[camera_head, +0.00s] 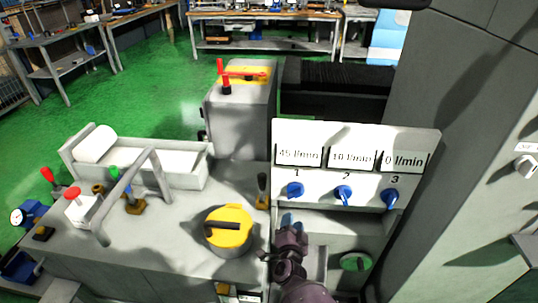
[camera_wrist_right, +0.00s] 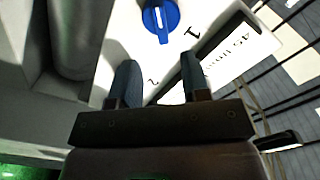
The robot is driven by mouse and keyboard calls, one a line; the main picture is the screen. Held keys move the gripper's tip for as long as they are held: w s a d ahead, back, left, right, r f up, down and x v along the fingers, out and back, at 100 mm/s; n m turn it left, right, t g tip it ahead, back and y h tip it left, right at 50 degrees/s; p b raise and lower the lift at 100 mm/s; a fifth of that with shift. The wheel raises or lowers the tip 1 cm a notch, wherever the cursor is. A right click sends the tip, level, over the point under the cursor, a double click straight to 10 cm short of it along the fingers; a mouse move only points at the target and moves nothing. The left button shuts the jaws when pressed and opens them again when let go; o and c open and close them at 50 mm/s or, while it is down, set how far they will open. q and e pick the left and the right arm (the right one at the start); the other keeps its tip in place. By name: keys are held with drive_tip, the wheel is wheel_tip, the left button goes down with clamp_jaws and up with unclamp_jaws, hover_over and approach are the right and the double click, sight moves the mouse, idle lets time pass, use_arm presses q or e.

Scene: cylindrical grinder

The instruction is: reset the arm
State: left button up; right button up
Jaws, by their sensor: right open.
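My right gripper (camera_head: 290,220) reaches up from the bottom of the head view, just below the blue knob numbered 1 (camera_head: 295,189) on the white flow panel (camera_head: 356,140). In the right wrist view its two fingers (camera_wrist_right: 157,80) are apart with nothing between them. The knob (camera_wrist_right: 161,18) lies beyond the fingertips, clear of them in that view. Knob 2 (camera_head: 343,194) and knob 3 (camera_head: 390,199) sit to the right on the same panel. The labels above read 45 l/min, a partly blurred value near 10 l/min, and 0 l/min. My left gripper is not in view.
A yellow dial (camera_head: 229,230) with a black handle is left of my right gripper. A green knob (camera_head: 356,261) is at its lower right. A curved grey rail (camera_head: 128,192) and several small levers stand further left. A tall grey cabinet (camera_head: 455,150) bounds the right side.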

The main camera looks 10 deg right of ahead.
wheel_tip(320, 180, up, 5)
drive_tip(key=n+y, duration=0.6)
drive_tip(key=n, duration=0.3)
use_arm(q)
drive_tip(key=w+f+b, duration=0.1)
drive_tip(key=b, duration=0.2)
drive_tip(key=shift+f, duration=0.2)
use_arm(e)
drive_tip(key=s+d+f+n+g, duration=0.1)
drive_tip(key=s+d+f+g, duration=0.1)
drive_tip(key=s, duration=0.7)
drive_tip(key=s+d+f+n+g, duration=0.2)
drive_tip(key=s+d, duration=0.3)
drive_tip(key=s, duration=0.4)
drive_tip(key=s+d+f+n+g+h, duration=0.1)
drive_tip(key=s+d+f+n, duration=0.1)
drive_tip(key=s, duration=0.7)
drive_tip(key=shift+d+f+g, duration=0.4)
drive_tip(key=shift+d+f, duration=0.3)
drive_tip(key=shift+d, duration=0.3)
